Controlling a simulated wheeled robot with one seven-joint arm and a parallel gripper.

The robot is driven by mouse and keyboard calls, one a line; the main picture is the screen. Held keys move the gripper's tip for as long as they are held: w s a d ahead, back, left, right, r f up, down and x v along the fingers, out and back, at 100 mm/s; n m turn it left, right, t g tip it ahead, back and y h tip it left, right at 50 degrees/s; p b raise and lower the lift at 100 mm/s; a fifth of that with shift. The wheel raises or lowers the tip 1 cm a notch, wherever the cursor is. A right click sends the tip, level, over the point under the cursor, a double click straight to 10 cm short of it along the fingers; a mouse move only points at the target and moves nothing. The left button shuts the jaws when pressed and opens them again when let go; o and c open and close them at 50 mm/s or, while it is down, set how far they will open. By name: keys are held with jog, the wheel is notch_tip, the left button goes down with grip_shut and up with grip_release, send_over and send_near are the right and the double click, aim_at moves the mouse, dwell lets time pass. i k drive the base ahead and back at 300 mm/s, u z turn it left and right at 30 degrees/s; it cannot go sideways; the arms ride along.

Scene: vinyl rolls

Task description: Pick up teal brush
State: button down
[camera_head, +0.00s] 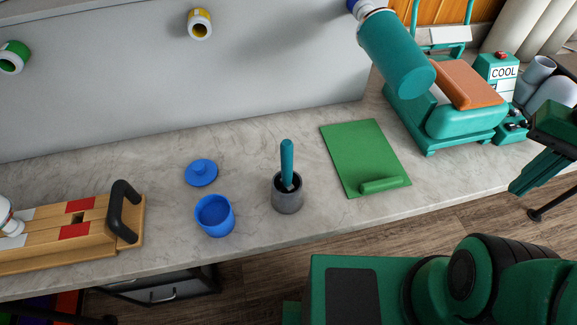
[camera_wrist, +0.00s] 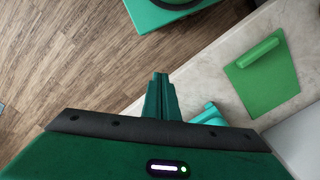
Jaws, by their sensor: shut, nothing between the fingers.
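The teal brush (camera_head: 287,160) stands handle up in a dark grey cup (camera_head: 287,197) on the marble counter, in the head view. Its lower end is hidden inside the cup. My gripper (camera_head: 521,189) is at the right edge of the head view, well to the right of the brush and past the counter's front edge. In the wrist view my gripper (camera_wrist: 161,77) has its fingers together with nothing between them. The brush does not show clearly in the wrist view.
Left of the cup are a blue pot (camera_head: 215,216) and its blue lid (camera_head: 201,172). A teal machine (camera_head: 455,120) stands farther right. A wooden box (camera_head: 75,228) sits left.

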aim_at(286, 145)
jog(key=u, duration=0.75)
jog(key=k, duration=1.35)
jog(key=z, duration=1.05)
jog(key=i, duration=0.5)
